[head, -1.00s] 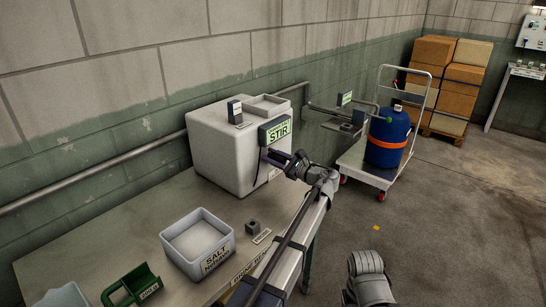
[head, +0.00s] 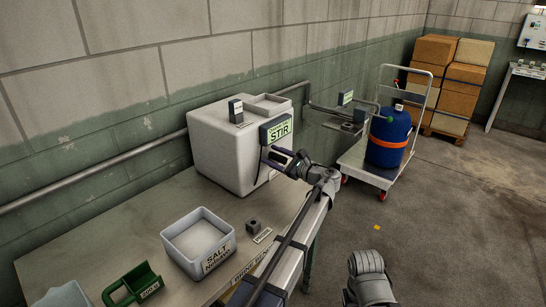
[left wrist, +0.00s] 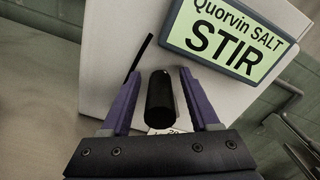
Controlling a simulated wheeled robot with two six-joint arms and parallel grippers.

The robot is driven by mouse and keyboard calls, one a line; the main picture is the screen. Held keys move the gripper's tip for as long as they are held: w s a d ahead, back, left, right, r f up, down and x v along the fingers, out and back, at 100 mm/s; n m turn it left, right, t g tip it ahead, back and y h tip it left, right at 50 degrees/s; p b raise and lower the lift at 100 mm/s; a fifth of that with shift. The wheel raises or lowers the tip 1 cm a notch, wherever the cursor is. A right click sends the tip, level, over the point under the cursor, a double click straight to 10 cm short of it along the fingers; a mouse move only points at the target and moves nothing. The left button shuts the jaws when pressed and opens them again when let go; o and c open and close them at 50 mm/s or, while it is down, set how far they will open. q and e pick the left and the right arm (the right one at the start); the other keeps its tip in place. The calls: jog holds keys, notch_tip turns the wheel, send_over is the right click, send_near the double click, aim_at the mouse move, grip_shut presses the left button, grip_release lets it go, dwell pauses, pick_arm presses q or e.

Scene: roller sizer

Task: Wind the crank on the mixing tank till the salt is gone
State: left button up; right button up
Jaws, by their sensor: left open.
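The mixing tank (head: 222,150) is a pale box on the bench by the wall, with a green sign reading "STIR" (head: 277,128) on it; the sign also shows in the left wrist view (left wrist: 225,42). My left gripper (head: 276,157) is at the tank's front face. In the left wrist view, its purple fingers are open on either side of the black crank handle (left wrist: 160,98), with gaps at both sides. A thin dark crank arm (left wrist: 138,58) shows behind the handle. The tank's inside and any salt in it cannot be made out. My right gripper is not clearly visible.
A trolley (head: 366,165) with a blue drum (head: 388,139) stands to the right. Open floor lies at the right.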

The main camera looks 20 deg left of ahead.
aim_at(285, 161)
pick_arm(q)
jog(key=v, duration=0.7)
jog(key=shift+s+d, duration=0.1)
jog(key=shift+d, duration=0.2)
jog(key=m, duration=0.4)
jog(key=shift+a+r, duration=0.1)
jog(key=shift+m, duration=0.3)
jog(key=shift+x, duration=3.95)
grip_shut()
